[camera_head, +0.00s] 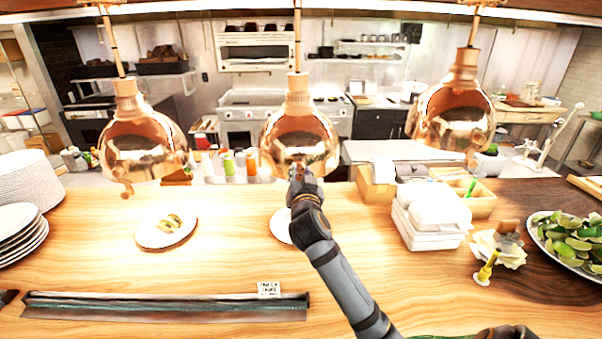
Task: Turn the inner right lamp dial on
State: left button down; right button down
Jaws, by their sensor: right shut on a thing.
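Three copper heat lamps hang over the wooden pass: a left lamp (143,140), a middle lamp (299,130) and a right lamp (452,112). My right arm reaches in from the bottom right. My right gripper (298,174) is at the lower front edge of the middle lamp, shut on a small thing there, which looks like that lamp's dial. The gripper and wrist hide the dial, so its setting cannot be told. A small knob (127,190) shows below the left lamp. My left gripper is not in view.
On the wooden counter (100,265) are a plate with green pieces (167,231), a partly hidden plate (281,228), stacked plates (22,235), white containers (432,218), a lime tray (570,240) and a ticket rail (165,306). Bottles (239,166) stand beyond.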

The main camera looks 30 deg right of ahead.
jog(key=n+p, duration=0.1)
jog(key=n, duration=0.2)
jog(key=shift+n, duration=0.4)
jog(key=n+p, duration=0.1)
jog(key=n, duration=0.2)
jog(key=shift+r, duration=0.1)
jog(key=n+p, duration=0.1)
jog(key=n, duration=0.1)
jog(key=shift+n+g, duration=0.3)
jog(key=shift+n, duration=0.1)
jog(key=shift+n+h, duration=0.4)
jog(key=shift+n, duration=0.8)
jog(key=c, duration=1.1)
grip_release()
